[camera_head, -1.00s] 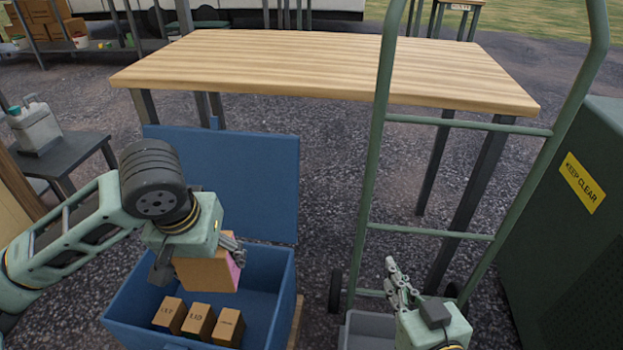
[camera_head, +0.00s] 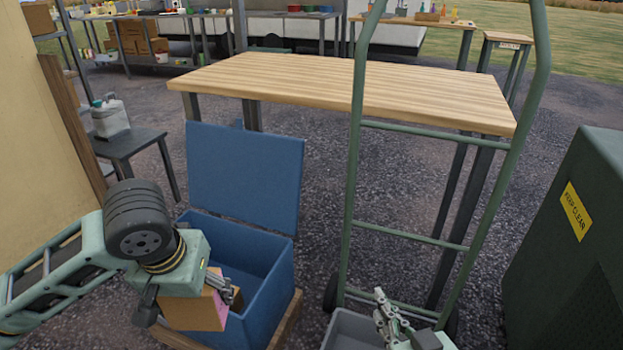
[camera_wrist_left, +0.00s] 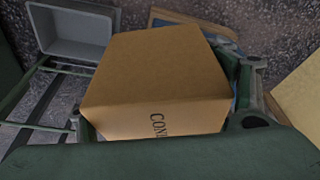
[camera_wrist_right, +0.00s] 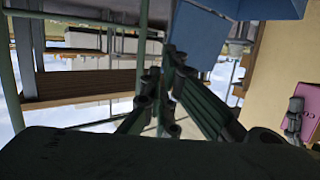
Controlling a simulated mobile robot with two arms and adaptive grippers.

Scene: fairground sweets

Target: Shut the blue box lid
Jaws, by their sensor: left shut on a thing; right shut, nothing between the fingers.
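The blue box (camera_head: 270,303) stands low on a wooden base. Its blue lid (camera_head: 245,170) is open, upright at the box's far side. My left gripper (camera_head: 187,297) is shut on a brown carton (camera_head: 192,314) with a pink side, held at the near left part of the box, covering it from view. In the left wrist view the carton (camera_wrist_left: 155,80) sits between the fingers, with partly visible lettering. My right gripper (camera_head: 382,312) is shut and empty, right of the box and apart from the lid; its fingers (camera_wrist_right: 162,95) show in the right wrist view.
A green hand truck (camera_head: 352,200) with a grey tray (camera_head: 350,330) stands right of the box. A wooden-topped table (camera_head: 350,88) is behind the lid. A dark green cabinet (camera_head: 570,260) is at right. A small dark table (camera_head: 130,143) with a canister stands at left.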

